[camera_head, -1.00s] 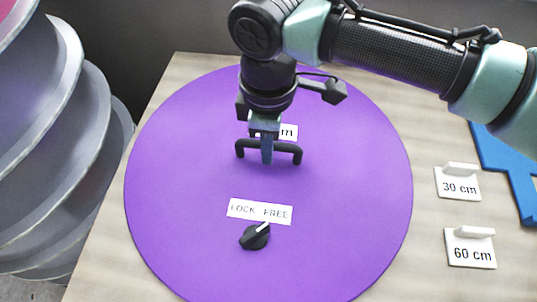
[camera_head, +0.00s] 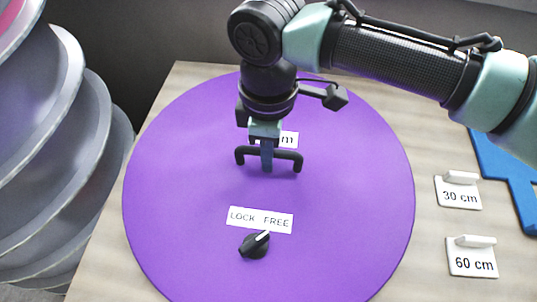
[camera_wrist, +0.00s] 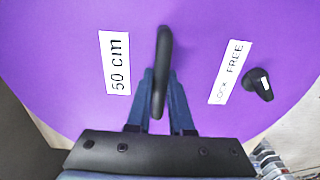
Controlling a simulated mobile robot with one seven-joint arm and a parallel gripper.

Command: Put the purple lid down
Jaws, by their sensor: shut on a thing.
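The purple lid (camera_head: 330,220) is a large flat disc over the wood-grain table. It has a black bar handle (camera_head: 290,156), a LOCK FREE label (camera_head: 260,219) and a black knob (camera_head: 254,245). My gripper (camera_head: 267,160) is shut on the handle from above. In the wrist view the blue fingers of my gripper (camera_wrist: 160,108) stand either side of the handle (camera_wrist: 162,60). A 50 cm label (camera_wrist: 115,62) is on the lid (camera_wrist: 200,30); in the head view my gripper partly hides it. I cannot tell whether the lid touches the table.
Cards reading 30 cm (camera_head: 457,193) and 60 cm (camera_head: 472,260) are on the table (camera_head: 425,275) right of the lid. A blue flat piece (camera_head: 505,165) lies at the right edge. Grey stacked moulds (camera_head: 60,170) stand close on the left.

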